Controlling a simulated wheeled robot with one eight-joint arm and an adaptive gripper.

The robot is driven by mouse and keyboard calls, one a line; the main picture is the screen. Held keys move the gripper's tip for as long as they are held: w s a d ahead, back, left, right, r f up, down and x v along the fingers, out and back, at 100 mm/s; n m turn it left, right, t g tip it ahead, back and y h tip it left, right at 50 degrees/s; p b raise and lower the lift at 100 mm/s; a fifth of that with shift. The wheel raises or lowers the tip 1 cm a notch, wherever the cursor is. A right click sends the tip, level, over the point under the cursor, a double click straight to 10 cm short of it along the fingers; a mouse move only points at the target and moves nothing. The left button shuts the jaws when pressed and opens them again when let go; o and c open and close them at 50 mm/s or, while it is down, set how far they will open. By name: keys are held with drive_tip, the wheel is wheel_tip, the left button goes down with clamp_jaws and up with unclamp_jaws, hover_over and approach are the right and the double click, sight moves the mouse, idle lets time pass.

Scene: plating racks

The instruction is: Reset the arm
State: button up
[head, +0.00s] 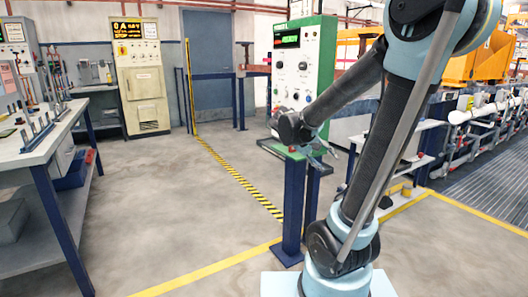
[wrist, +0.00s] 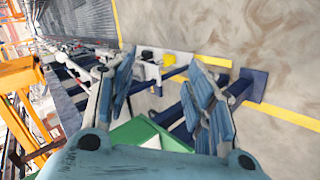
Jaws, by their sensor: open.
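My gripper (wrist: 160,68) is open in the wrist view, with its two blue-grey fingers spread apart and nothing between them. In the head view, my arm rises from its base at the right and bends back down. My gripper (head: 322,152) is small there, close to the green-topped blue stand (head: 292,198), and partly hidden by my arm. I cannot tell whether it touches the stand. A green surface (wrist: 138,134) shows below the fingers in the wrist view.
A green-and-white control cabinet (head: 303,65) stands behind the stand. A workbench (head: 45,140) is at the left and a cream cabinet (head: 141,88) at the back. A white side table (head: 405,163) and pipework (head: 488,112) are at the right. The middle floor is clear.

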drive_tip(key=s+a+f+y, duration=0.2)
drive_tip(key=s+f+y, duration=0.2)
drive_tip(key=s, duration=0.6)
drive_tip(key=s+a+f+m+g+y, duration=0.1)
drive_tip(key=s+a+f+y, duration=0.1)
drive_tip(key=s+f+y, duration=0.2)
drive_tip(key=shift+s+f+m+g+y, duration=0.35)
drive_tip(key=shift+s+f, duration=1.35)
drive_tip(key=shift+s, duration=1.65)
drive_tip(key=shift+w+f, duration=0.2)
drive_tip(key=shift+w, duration=0.25)
